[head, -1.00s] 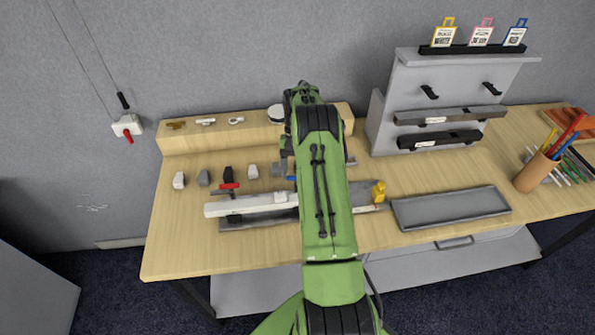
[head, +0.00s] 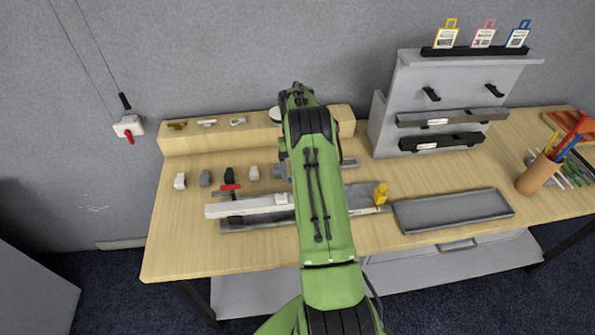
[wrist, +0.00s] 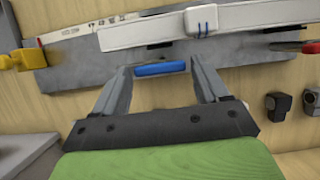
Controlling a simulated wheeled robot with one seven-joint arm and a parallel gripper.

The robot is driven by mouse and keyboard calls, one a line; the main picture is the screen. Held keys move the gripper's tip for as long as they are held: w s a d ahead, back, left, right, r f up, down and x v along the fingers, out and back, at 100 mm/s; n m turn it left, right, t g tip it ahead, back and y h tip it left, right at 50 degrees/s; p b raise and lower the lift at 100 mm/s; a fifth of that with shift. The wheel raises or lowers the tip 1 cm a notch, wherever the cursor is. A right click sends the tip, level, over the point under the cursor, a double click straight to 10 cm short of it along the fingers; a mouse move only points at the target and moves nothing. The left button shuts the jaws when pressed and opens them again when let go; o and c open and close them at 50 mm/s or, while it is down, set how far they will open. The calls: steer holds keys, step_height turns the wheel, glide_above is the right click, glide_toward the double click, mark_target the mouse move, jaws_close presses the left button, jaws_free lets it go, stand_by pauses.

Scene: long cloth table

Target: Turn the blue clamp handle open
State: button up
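The blue clamp handle (wrist: 160,68) lies across the picture in the wrist view, just below the grey base plate and the white bar. My gripper (wrist: 159,70) is open, with one finger on each side of the handle. Small gaps seem to show between the fingers and the handle's ends; I cannot tell whether either finger touches it. In the head view my green arm hides nearly all of the handle and the gripper's fingers.
A white bar (head: 240,207) lies along the fixture, with a red handle (head: 230,187) to the left and a yellow clamp (head: 380,193) to the right. Several small blocks stand behind it. A grey tray (head: 455,209) lies to the right. The table's front left is clear.

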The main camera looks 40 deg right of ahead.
steer(key=shift+o, duration=1.2)
steer(key=v, duration=0.7)
steer(key=shift+r+p, duration=0.2)
steer(key=shift+p, duration=0.2)
steer(key=shift+w, duration=0.1)
